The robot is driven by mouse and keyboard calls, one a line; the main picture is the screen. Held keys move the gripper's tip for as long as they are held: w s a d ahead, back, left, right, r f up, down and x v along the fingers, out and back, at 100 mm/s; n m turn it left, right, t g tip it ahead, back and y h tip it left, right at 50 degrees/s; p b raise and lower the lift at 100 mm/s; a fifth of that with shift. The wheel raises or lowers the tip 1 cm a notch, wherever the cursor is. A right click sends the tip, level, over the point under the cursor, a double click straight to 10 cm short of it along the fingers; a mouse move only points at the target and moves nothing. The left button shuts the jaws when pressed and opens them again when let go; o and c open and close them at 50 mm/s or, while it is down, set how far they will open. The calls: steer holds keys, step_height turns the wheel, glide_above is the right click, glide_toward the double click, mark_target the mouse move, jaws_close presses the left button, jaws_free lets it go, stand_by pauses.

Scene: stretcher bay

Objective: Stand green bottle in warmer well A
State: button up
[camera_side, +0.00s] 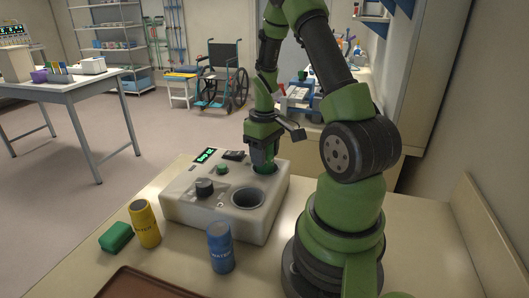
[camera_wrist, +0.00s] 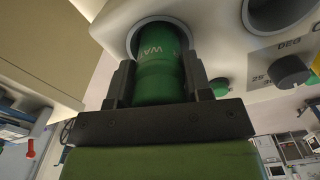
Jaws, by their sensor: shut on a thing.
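The green bottle (camera_wrist: 160,78) is between the two fingers of my gripper (camera_wrist: 158,68) in the wrist view, and the gripper is shut on it. The bottle's far end is inside the round mouth of a well (camera_wrist: 133,36) in the warmer. In the side view, my gripper (camera_side: 264,156) points down over the back-right well of the pale warmer (camera_side: 178,203), and little of the bottle shows below it. The warmer's front well (camera_side: 247,198) looks empty. I cannot read a letter marking either well. How deep the bottle sits is hidden.
A yellow bottle (camera_side: 145,224) and a blue bottle (camera_side: 220,249) stand in front of the warmer. A green block (camera_side: 116,236) lies at the left. A brown tray (camera_side: 145,285) is at the front edge. The warmer top carries a dark knob (camera_side: 204,188) and a lit display (camera_side: 204,155).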

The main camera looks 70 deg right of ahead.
steer(key=shift+f, duration=0.55)
stand_by(0.5)
steer(key=o, duration=0.7)
steer(key=shift+r, duration=5.45)
steer(key=w+a+r+t, duration=0.25)
steer(key=a+r, duration=0.55)
steer(key=a, duration=0.4)
steer(key=s+a+r+t, duration=0.1)
steer(key=s+a, duration=0.1)
steer(key=a, duration=0.1)
steer(key=s+a+r+t+y, duration=0.1)
steer(key=s+a+t, duration=0.1)
steer(key=s+a, duration=0.1)
steer(key=s+a+r+t+y, duration=0.1)
steer(key=s+a+r, duration=0.1)
steer(key=a, duration=0.3)
steer(key=shift+s+m+t, duration=0.15)
steer(key=shift+m+t, duration=0.15)
steer(key=shift+t, duration=0.05)
